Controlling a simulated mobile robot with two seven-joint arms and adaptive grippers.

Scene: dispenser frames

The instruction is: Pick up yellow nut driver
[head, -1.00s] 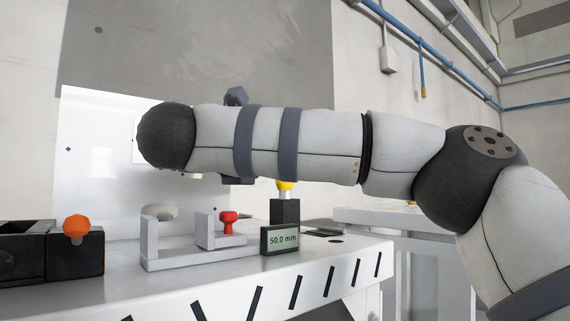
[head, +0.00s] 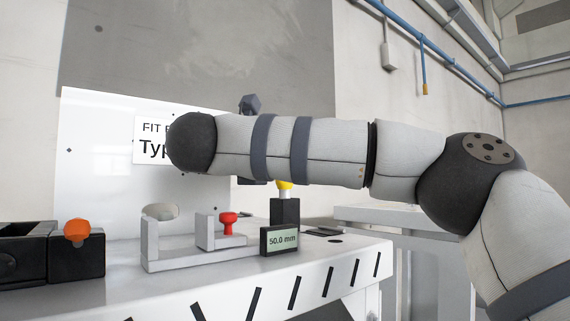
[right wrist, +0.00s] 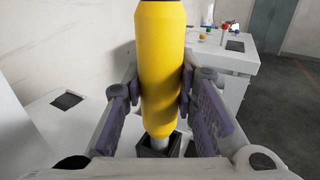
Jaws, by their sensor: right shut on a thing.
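The yellow nut driver (right wrist: 160,70) stands upright in the right wrist view, with its silver shaft going down into a black holder (right wrist: 157,147). My right gripper (right wrist: 160,100) is shut on its yellow handle, with purple finger pads on both sides. In the head view only the lower end of the yellow nut driver (head: 285,185) shows, above the black holder (head: 285,211). My right arm hides the rest of it and most of the gripper. My left gripper is not in view.
A display reading 50.0 mm (head: 280,240) stands in front of the holder. A grey fixture (head: 190,257) with a red knob (head: 228,222) is to its left. A black box (head: 75,257) with an orange knob (head: 77,230) is further left. A partly covered sign (head: 152,145) is behind.

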